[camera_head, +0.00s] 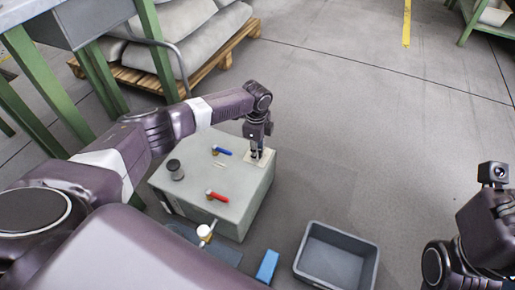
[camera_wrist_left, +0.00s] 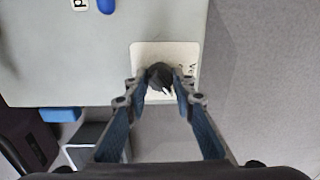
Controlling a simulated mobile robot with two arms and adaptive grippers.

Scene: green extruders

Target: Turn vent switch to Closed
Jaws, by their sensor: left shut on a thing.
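The vent switch is a small black knob (camera_wrist_left: 160,71) with a white pointer mark, on a pale square plate (camera_wrist_left: 148,50) in the left wrist view. Printed label letters beside the knob are partly hidden by a fingertip. The plate (camera_head: 264,163) sits at the right corner of the grey-green box top (camera_head: 232,200) in the head view. My left gripper (camera_head: 257,152) reaches down over the plate. Its fingertips (camera_wrist_left: 160,82) are shut on the knob, one on each side. My right arm is at the right edge of the head view, its fingertips out of frame.
The box top also has a blue-handled valve (camera_head: 222,151), a red-handled valve (camera_head: 217,196) and a dark round cap (camera_head: 175,169). A grey bin (camera_head: 338,257) and a blue block (camera_head: 267,266) are in front. Sacks (camera_head: 190,40) lie on a pallet behind.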

